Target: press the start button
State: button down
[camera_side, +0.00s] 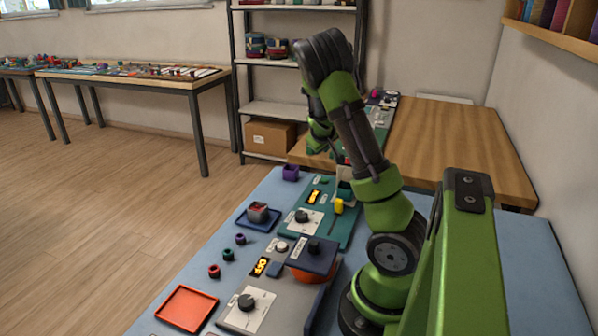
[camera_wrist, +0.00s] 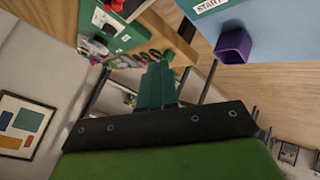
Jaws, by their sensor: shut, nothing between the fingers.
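I cannot tell the start button itself apart in either view. The label stands near a purple cup (camera_wrist: 233,45), which also shows in the side view (camera_side: 290,173) at the far end of the blue table. My gripper (camera_side: 318,148) hangs above the far end of the teal panel (camera_side: 347,232) in the side view. Its fingers show together, shut and empty, in the wrist view (camera_wrist: 160,68).
The teal panel carries a knob (camera_side: 302,216) and a yellow lever (camera_side: 339,206). A grey panel (camera_side: 292,292) nearer the camera has a display reading OFF (camera_side: 260,266). Small rings, a blue tray (camera_side: 244,222) and an orange tray (camera_side: 186,308) lie left. A wooden table (camera_side: 450,140) stands behind.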

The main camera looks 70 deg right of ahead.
aim_at(324, 181)
jog(key=shift+f, duration=4.2)
jog(key=shift+f, duration=0.4)
jog(key=shift+f, duration=0.7)
jog(key=shift+r, duration=0.1)
jog(key=shift+r, duration=0.75)
jog(key=shift+r, duration=2.55)
